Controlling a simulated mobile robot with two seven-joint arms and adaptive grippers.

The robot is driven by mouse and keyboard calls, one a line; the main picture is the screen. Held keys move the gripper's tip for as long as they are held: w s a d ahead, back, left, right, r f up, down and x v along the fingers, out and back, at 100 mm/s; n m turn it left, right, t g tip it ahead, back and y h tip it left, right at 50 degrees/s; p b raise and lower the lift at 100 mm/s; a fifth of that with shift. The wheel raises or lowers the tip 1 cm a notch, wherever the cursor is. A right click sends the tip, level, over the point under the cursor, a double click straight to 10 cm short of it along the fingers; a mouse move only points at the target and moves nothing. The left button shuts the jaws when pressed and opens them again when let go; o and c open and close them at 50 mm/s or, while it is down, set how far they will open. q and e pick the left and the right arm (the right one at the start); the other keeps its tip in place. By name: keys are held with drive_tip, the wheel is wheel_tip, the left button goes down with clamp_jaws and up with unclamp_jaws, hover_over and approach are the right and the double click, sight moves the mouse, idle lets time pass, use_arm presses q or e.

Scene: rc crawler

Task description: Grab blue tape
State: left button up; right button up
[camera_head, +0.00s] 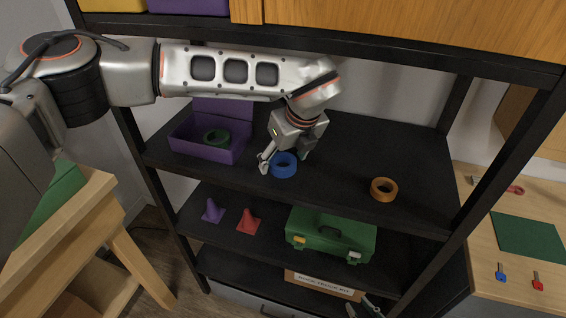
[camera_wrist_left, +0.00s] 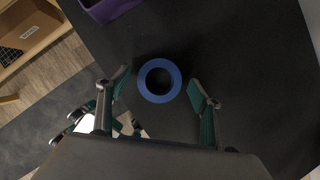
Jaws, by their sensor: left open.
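The blue tape (camera_head: 283,173) is a ring lying flat near the front edge of the black shelf (camera_head: 340,150). My left gripper (camera_head: 284,158) is open and pointing down over it. In the left wrist view, the blue tape (camera_wrist_left: 159,98) sits between the two spread fingertips of my left gripper (camera_wrist_left: 158,80), with a gap on each side. The fingers do not appear to touch it. Part of my right gripper (camera_head: 362,307) shows at the bottom edge of the head view, mostly cut off.
A purple bin (camera_head: 185,147) holding green tape (camera_head: 216,138) stands left on the same shelf. Orange tape (camera_head: 383,197) lies to the right. The shelf below holds a purple cone (camera_head: 212,212), a red cone (camera_head: 248,223) and a green toolbox (camera_head: 310,238). Shelf posts flank both sides.

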use_arm(q)
drive_tip(key=c, duration=1.2)
drive_tip(key=shift+r, duration=0.15)
